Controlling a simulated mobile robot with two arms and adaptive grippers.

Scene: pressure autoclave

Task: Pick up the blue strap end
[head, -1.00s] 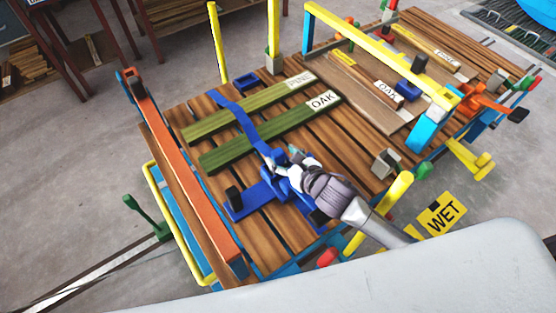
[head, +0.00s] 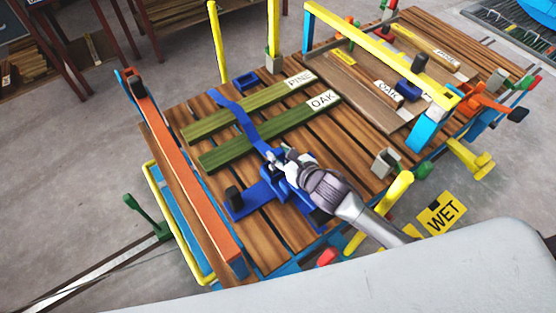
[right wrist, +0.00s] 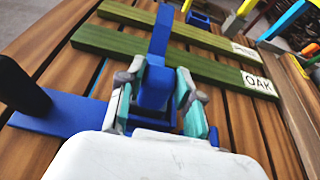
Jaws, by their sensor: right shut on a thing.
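The blue strap (head: 240,118) runs across the two green boards labelled PINE (head: 250,108) and OAK (head: 270,133) on the slatted wooden cart top. It also shows in the right wrist view (right wrist: 160,35). Its near end (right wrist: 153,84) lies between the fingers of my right gripper (head: 278,158). In the right wrist view the two teal-padded fingers (right wrist: 157,100) are shut on it from both sides, just above the blue base piece (right wrist: 65,118). The gripper hides part of that base. My left gripper is not in view.
A black knob (head: 234,196) stands left of the gripper on the base. An orange bar (head: 185,165) edges the cart on the left. A yellow-framed rack (head: 380,55) with more boards stands to the right. A small blue bracket (head: 247,80) sits behind the boards.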

